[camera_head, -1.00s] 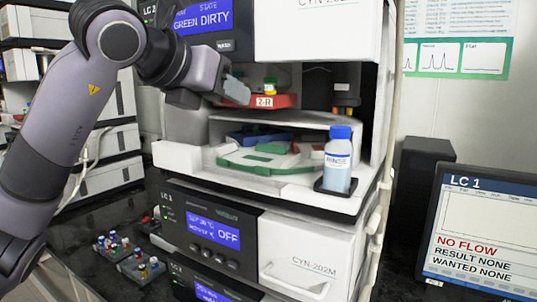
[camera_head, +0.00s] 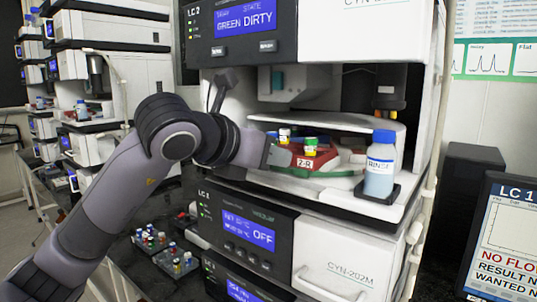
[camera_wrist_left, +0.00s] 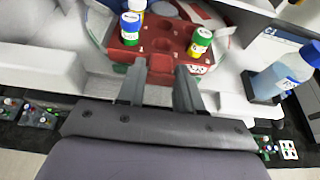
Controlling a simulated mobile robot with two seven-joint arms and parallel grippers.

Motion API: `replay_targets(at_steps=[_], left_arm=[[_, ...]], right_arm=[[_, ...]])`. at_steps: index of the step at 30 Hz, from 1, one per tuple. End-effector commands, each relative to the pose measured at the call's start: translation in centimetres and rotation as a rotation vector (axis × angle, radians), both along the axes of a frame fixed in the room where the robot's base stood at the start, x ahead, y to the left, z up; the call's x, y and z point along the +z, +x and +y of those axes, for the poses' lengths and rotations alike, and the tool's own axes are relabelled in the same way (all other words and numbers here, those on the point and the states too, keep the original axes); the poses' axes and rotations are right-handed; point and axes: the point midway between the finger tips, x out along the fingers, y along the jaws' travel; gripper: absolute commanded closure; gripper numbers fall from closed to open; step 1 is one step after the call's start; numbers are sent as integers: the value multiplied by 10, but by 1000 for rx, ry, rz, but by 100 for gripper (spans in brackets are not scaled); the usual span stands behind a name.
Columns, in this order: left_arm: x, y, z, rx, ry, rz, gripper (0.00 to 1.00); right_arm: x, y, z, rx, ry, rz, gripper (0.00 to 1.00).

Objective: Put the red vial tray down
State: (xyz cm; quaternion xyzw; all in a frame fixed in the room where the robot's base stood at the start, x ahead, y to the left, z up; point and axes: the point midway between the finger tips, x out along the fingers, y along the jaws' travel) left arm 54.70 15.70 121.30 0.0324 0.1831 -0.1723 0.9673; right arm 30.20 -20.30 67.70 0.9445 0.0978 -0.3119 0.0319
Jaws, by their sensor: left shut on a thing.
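The red vial tray (camera_head: 318,163), labelled 2-R, is in the open bay of the LC stack, at the level of the round green-and-white carousel (camera_head: 300,187). It also shows in the left wrist view (camera_wrist_left: 160,64), carrying vials with blue, yellow and green caps. My left gripper (camera_head: 277,155) is shut on the tray's near end; its two fingers (camera_wrist_left: 158,88) sit either side of it. The tray looks over or on the carousel; I cannot tell whether it touches. The blue tray is mostly hidden. My right gripper is not in view.
A blue-capped RINSE bottle (camera_head: 380,170) stands in a black holder just right of the tray. A white shelf plate (camera_head: 345,122) overhangs the tray. White bay walls are close by. Several small vial racks (camera_head: 178,262) lie on the dark bench below left.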

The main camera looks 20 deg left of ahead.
Motion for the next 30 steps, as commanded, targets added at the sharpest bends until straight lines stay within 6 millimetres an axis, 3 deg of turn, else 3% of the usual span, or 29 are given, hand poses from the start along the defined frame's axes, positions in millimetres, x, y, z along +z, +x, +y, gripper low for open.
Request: replay_targets(at_steps=[10,11,13,25,30], left_arm=[[-4,0,0,1,-1,-3,96],[-4,0,0,1,0,-1,61],[-3,0,0,1,0,-1,39],[2,0,0,1,0,-1,39],[10,-24,10,2,1,-8,39]], right_arm=[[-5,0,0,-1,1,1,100],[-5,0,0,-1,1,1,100],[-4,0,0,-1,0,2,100],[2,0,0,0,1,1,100],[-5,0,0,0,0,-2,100]])
